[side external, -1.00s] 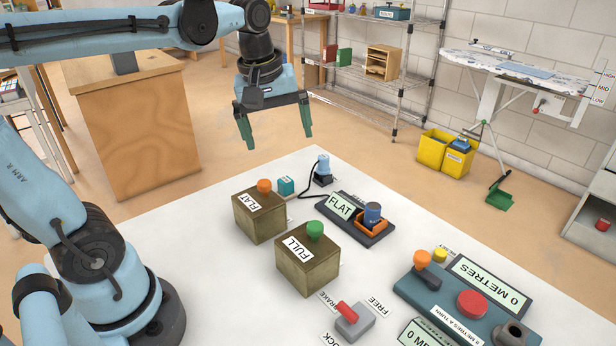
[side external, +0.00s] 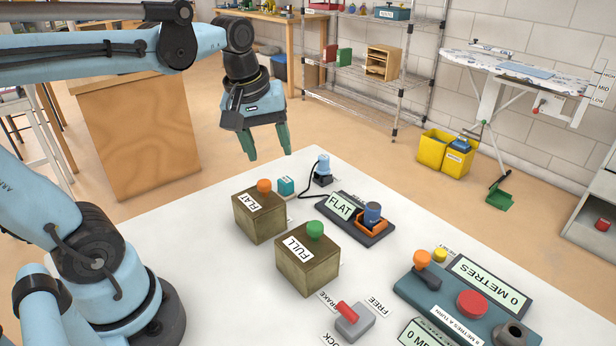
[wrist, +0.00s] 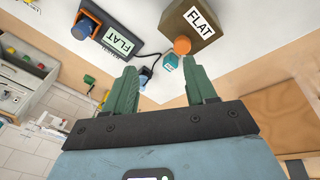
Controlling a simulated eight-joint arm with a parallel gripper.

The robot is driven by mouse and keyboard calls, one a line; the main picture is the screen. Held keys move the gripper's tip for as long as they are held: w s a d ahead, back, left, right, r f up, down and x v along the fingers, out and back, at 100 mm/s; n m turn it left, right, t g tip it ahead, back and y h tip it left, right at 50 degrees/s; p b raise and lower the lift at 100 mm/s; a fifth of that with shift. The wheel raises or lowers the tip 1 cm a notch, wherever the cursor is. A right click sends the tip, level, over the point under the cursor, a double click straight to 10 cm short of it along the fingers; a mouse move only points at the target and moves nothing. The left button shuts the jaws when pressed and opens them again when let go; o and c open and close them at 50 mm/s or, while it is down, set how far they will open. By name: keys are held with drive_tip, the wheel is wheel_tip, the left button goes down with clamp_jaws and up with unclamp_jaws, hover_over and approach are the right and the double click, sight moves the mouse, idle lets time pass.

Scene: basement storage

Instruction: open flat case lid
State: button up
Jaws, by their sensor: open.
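The case labelled FLAT (side external: 259,219) is a brown box with an orange knob (side external: 264,186) on its lid, and the lid is down. It also shows in the wrist view (wrist: 202,20), at the top right, with its orange knob (wrist: 182,45) toward the fingers. My gripper (side external: 268,158) is open and empty, in the air above and behind the FLAT case, apart from it. In the wrist view, the two green fingers (wrist: 163,92) are spread with nothing between them.
A brown FULL box (side external: 308,262) with a green knob stands in front of the FLAT case. A teal block (side external: 286,186) and a plug with a cord (side external: 323,172) are behind it. A FLAT display with a blue cylinder (side external: 372,213) is to the right. White tabletop is clear at left.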

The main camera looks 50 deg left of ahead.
sight(264, 182)
drive_tip(key=a+r+n+g, duration=0.3)
drive_tip(key=a+n, duration=0.1)
drive_tip(key=n, duration=0.3)
drive_tip(key=shift+w+d+f, duration=0.1)
drive_tip(key=shift+w+f, duration=0.1)
drive_tip(key=shift+f, duration=2.85)
drive_tip(key=shift+w+d+f, duration=0.1)
drive_tip(key=shift+w+f, duration=0.05)
drive_tip(key=shift+f, duration=2.85)
drive_tip(key=shift+c, duration=0.5)
clamp_jaws()
